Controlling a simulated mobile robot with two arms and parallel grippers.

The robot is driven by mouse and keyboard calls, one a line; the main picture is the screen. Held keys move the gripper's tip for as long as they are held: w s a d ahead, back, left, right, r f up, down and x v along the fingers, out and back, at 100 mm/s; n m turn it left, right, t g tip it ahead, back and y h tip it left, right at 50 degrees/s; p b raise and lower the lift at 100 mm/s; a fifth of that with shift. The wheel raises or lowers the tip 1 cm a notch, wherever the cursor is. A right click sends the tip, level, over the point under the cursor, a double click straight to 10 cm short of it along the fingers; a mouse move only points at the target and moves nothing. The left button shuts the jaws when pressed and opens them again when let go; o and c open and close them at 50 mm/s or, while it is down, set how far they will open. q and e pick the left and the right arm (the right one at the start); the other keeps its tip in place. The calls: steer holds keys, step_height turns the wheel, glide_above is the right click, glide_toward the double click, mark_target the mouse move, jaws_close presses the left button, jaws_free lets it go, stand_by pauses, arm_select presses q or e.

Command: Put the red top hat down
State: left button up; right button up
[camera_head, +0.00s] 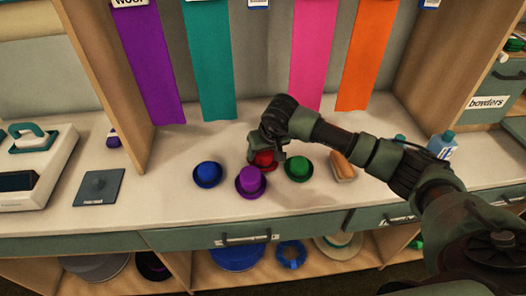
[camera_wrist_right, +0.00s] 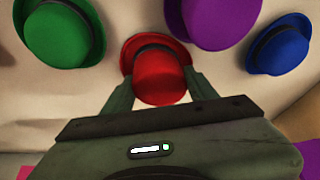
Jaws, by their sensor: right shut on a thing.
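The red top hat (camera_head: 264,160) is behind the purple hat (camera_head: 250,181) in the head view, at or just above the pale counter. I cannot tell if its brim touches the counter. My right gripper (camera_head: 266,150) is over it from above and partly hides it. In the right wrist view the two fingers of the gripper (camera_wrist_right: 160,88) are shut on the sides of the red hat's crown (camera_wrist_right: 158,78), with its brim beyond. My left gripper is not in view.
A blue hat (camera_head: 207,174) is left of the red hat and a green hat (camera_head: 298,168) right of it, both close. The counter (camera_head: 160,195) is bare at left, up to a dark square pad (camera_head: 100,187).

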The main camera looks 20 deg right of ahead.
steer(key=shift+f, duration=0.15)
steer(key=o, duration=1.3)
